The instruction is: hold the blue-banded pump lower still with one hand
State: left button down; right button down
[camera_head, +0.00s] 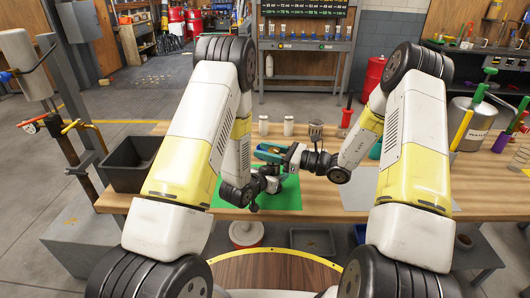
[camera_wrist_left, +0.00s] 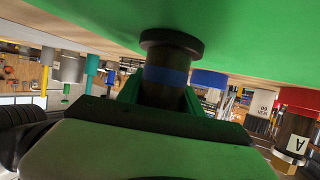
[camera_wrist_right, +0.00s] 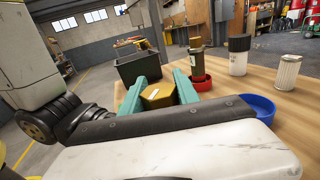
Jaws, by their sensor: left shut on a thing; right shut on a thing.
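The blue-banded pump lower (camera_wrist_left: 165,76), a dark cylinder with a blue band and a wide dark foot, shows in the left wrist view. Its foot is at the green mat (camera_head: 285,197); that view is upside down. My left gripper (camera_wrist_left: 160,95) is shut around it, its green fingers on either side. In the head view my left gripper (camera_head: 271,180) is low over the mat, and the pump is mostly hidden. My right gripper (camera_wrist_right: 158,92), just above it (camera_head: 268,156), has teal fingers shut on a brass hexagonal part (camera_wrist_right: 158,95) with a small pale label.
A black bin (camera_head: 130,165) stands at the bench's left end. In the right wrist view, a brown cylinder (camera_wrist_right: 196,60) stands by a red dish (camera_wrist_right: 200,83), with a blue dish (camera_wrist_right: 258,104) and pale jars (camera_wrist_right: 287,72) nearby. A grey mat (camera_head: 358,201) lies on the right.

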jog(key=shift+w+d+m+t+h, duration=0.15)
jog(key=shift+w+m+t+h, duration=0.1)
jog(key=shift+m+t+h, duration=1.05)
jog(key=shift+w+d+m+t+h, duration=0.25)
jog(key=shift+m+t+h, duration=0.75)
jog(key=shift+t, duration=0.55)
jog(key=shift+w+d+m+t+h, duration=0.1)
jog(key=shift+w+m+t+h, duration=0.15)
jog(key=shift+m+t+h, duration=1.05)
jog(key=shift+d+t, duration=0.1)
jog(key=shift+t, duration=0.15)
jog(key=c, duration=0.9)
grip_release()
jog(key=v, duration=0.7)
jog(key=shift+s+d, duration=0.15)
jog(key=shift+d, duration=0.05)
